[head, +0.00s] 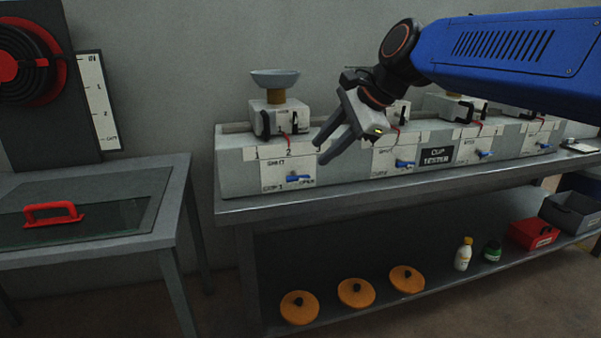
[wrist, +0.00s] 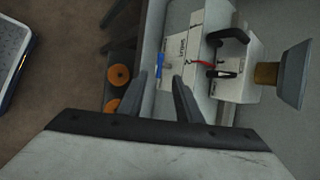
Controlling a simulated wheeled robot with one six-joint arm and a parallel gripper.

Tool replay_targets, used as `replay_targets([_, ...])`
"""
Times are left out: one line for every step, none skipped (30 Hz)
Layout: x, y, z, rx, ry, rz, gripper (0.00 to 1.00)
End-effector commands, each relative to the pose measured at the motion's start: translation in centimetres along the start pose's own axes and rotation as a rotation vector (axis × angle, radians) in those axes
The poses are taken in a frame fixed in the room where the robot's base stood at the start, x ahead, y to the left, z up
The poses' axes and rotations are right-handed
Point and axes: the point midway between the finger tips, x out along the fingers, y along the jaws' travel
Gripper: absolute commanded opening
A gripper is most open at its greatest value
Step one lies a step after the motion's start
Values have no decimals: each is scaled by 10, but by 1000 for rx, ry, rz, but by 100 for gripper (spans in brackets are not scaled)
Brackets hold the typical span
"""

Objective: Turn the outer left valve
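The outer left valve has a blue handle (head: 298,178), roughly level, low on the front of the leftmost white panel (head: 273,174). In the wrist view the same blue handle (wrist: 159,65) shows just beyond the gap between my fingertips. My gripper (head: 322,152) is in front of the bench, up and to the right of that handle. Its two dark fingers are apart with nothing between them, as the wrist view of my gripper (wrist: 164,79) also shows. I see no contact with the valve.
More blue valve handles (head: 404,164) sit along the bench to the right. A grey bowl (head: 275,78) stands on a device above the left panel. Orange discs (head: 356,292) lie on the lower shelf. A table with a red handle (head: 53,213) stands at left.

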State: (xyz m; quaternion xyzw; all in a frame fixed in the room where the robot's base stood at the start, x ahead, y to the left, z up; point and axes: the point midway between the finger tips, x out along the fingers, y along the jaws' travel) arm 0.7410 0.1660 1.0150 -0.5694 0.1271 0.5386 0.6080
Motion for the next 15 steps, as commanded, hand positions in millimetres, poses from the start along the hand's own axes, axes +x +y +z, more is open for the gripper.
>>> replay_targets([10,1,0,-1,-1,4,32])
replay_targets([16,1,0,-1,-1,4,32])
replay_targets([23,1,1,-1,-1,4,32])
replay_targets([28,1,0,-1,-1,4,32])
replay_targets([33,1,0,-1,-1,3,32])
replay_targets([40,1,0,-1,-1,4,32])
replay_targets([46,1,0,-1,-1,4,32])
replay_targets([51,1,0,-1,-1,4,32])
replay_targets([58,1,0,-1,-1,4,32])
replay_targets([63,1,0,-1,0,4,32])
replay_targets([68,1,0,-1,0,3,32])
replay_targets([74,1,0,-1,0,4,32])
replay_targets([78,1,0,-1,0,3,32])
replay_targets([82,1,0,-2,0,2,32])
replay_targets([87,1,0,-2,0,3,32])
